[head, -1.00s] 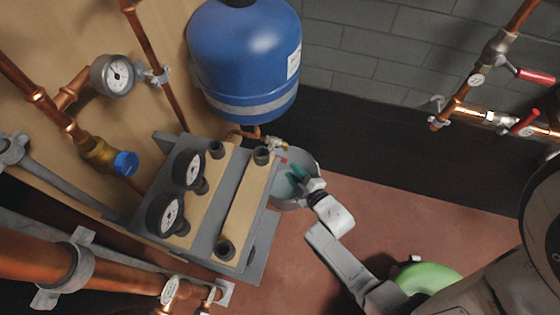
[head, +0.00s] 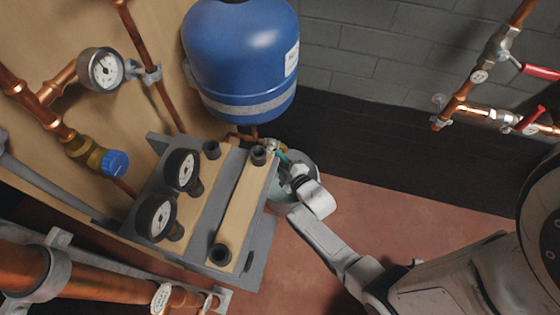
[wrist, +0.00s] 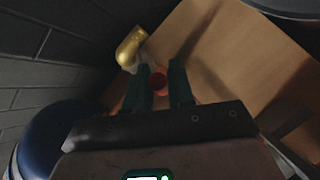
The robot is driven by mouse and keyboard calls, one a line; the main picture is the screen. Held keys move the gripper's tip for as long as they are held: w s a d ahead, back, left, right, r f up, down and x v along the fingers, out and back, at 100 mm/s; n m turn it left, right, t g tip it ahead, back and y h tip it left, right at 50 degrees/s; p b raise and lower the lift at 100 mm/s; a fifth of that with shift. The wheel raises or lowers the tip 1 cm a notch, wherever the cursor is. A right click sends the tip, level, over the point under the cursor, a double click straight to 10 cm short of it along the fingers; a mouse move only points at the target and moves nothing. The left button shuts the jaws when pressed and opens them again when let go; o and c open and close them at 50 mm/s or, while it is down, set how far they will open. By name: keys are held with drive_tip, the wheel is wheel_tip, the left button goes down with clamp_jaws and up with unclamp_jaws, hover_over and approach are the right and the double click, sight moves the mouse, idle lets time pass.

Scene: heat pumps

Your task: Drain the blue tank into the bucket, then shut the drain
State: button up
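The blue tank (head: 242,60) hangs upright on the wooden board in the head view. Its brass drain valve (head: 270,147) sits below it, partly hidden; the brass body also shows in the wrist view (wrist: 130,46). The bucket (head: 313,166) stands below the drain, largely covered by my arm. My gripper (head: 283,158) is at the drain valve, above the bucket. In the wrist view my gripper's dark green fingers (wrist: 160,90) are apart, with the red drain handle (wrist: 158,81) seen between them. I cannot tell whether they touch it. No water is visible.
A grey manifold (head: 262,235) with two gauges stands left of my gripper. Copper pipes (head: 90,285) run along the left. Red-handled valves (head: 540,72) are on the right wall. Reddish floor (head: 400,205) is clear right of the bucket.

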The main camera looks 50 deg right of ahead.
clamp_jaws()
drive_tip(key=shift+f, duration=0.1)
drive_tip(key=f+t+b, duration=0.1)
drive_tip(key=b, duration=0.3)
drive_tip(key=shift+w+a+f+m, duration=0.1)
drive_tip(key=shift+a+f+m, duration=0.1)
drive_tip(key=shift+m, duration=0.2)
drive_tip(key=shift+w+a+f+m+t+h+b, duration=0.25)
drive_tip(key=shift+w+m+t+h+b, duration=0.35)
drive_tip(key=shift+m+t+h+b, duration=1.1)
drive_tip(key=shift+w+a+f+m+t+h+b, duration=0.1)
drive_tip(key=shift+w+f+m+t+h+b, duration=0.6)
drive_tip(key=shift+m+b, duration=1.85)
drive_tip(key=shift+w+a+r+m+t+h+b, duration=0.15)
drive_tip(key=shift+w+m+t+h+b, duration=0.85)
drive_tip(key=shift+b, duration=2.05)
drive_tip(key=shift+s+f+m+g+h, duration=0.15)
drive_tip(key=shift+s+m+g+h, duration=0.2)
drive_tip(key=shift+s+h, duration=0.3)
drive_tip(key=shift+w, duration=0.1)
